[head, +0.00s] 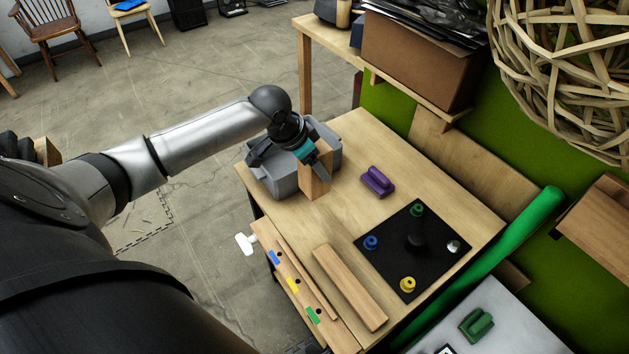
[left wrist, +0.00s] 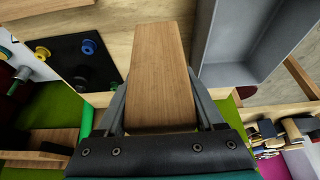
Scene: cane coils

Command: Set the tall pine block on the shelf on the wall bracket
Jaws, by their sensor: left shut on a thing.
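The tall pine block (head: 316,184) stands upright at the left part of the wooden table, in front of the grey bin. My left gripper (head: 318,168) is shut on its upper part. In the left wrist view the block (left wrist: 160,65) lies between the two fingers. I cannot tell whether its bottom touches the table. A wooden shelf (head: 606,228) with a dark bracket is on the green wall at the right edge, partly cut off. Another wooden shelf (head: 452,112) on the wall carries a cardboard box. My right gripper is not in view.
The grey bin (head: 275,182) is right beside the block. A purple handled piece (head: 377,181), a black board (head: 375,262) with coloured knobs and a long wooden bar (head: 350,286) lie on the table. A green tube (head: 540,208) slants along the right edge. A woven cane ball (head: 560,70) hangs upper right.

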